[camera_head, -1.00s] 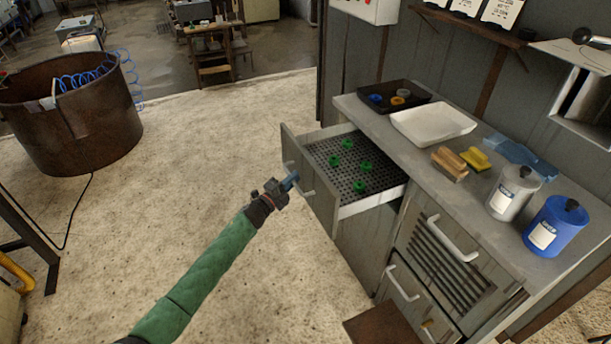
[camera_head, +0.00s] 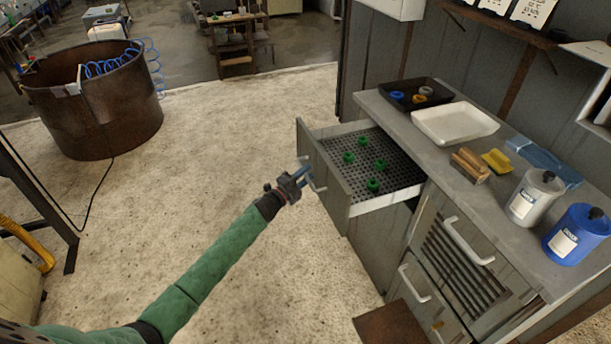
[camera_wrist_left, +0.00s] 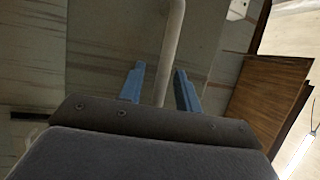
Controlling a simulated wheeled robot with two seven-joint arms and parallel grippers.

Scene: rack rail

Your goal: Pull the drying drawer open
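The grey drawer (camera_head: 324,183) at the cabinet's left end stands pulled out. Its perforated black bottom (camera_head: 396,176) holds several green rings (camera_head: 373,185). My left gripper (camera_head: 301,178) is at the drawer's front, by its pale bar handle (camera_head: 312,174). In the left wrist view the handle (camera_wrist_left: 172,50) runs between the two blue fingers (camera_wrist_left: 160,88), with gaps showing on both sides, so the gripper looks open around it. Whether a finger touches the handle cannot be told. My right gripper is not in view.
Below the worktop are a louvred front (camera_head: 459,262) and a lower handled drawer (camera_head: 421,299). On top stand a black tray (camera_head: 436,88), a white tray (camera_head: 456,121), a grey canister (camera_head: 534,199) and a blue canister (camera_head: 578,236). The floor left of the drawer is clear.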

